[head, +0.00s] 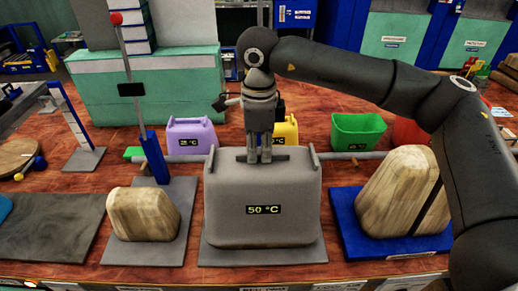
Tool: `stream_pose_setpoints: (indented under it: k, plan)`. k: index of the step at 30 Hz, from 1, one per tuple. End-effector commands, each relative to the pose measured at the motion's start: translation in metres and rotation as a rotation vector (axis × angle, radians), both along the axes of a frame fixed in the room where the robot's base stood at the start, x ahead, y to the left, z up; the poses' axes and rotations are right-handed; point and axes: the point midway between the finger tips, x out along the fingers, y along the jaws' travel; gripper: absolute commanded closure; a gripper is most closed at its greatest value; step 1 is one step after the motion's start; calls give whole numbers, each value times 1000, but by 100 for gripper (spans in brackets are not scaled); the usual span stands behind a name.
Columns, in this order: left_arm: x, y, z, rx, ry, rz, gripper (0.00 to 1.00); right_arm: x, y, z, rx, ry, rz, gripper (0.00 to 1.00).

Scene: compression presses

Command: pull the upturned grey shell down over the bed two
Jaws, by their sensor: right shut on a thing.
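The grey shell (262,190) stands in the middle of the table, a boxy hood with a "50 °C" display on its front. It sits low over a grey base plate (262,255), with its front lower edge at or very close to the plate. The bed beneath it is hidden. My right gripper (262,158) comes down from above and is shut on the dark handle bar (281,157) at the shell's top, between two upright lugs. My left gripper is not in view.
Wooden blocks stand on a grey plate to the left (144,214) and a blue plate to the right (396,192). A blue post (153,157) with a tall red-knobbed lever stands at left. Purple (190,136), yellow (287,131) and green (357,131) containers stand behind.

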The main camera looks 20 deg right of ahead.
Motion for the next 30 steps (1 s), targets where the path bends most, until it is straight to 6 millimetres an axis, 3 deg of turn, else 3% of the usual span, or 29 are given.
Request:
stream_pose_setpoints:
  k: [4, 6, 11, 22, 30]
  plan:
    - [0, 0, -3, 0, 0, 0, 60, 0, 0, -2, 1, -1, 0, 100]
    - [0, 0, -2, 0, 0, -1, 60, 0, 0, -2, 1, -1, 0, 87]
    - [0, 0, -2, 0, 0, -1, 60, 0, 0, -2, 1, -1, 0, 68]
    - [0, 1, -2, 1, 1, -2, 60, 0, 0, 3, 0, -1, 0, 68]
    - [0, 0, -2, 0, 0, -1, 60, 1, 1, 52, 2, -5, 1, 68]
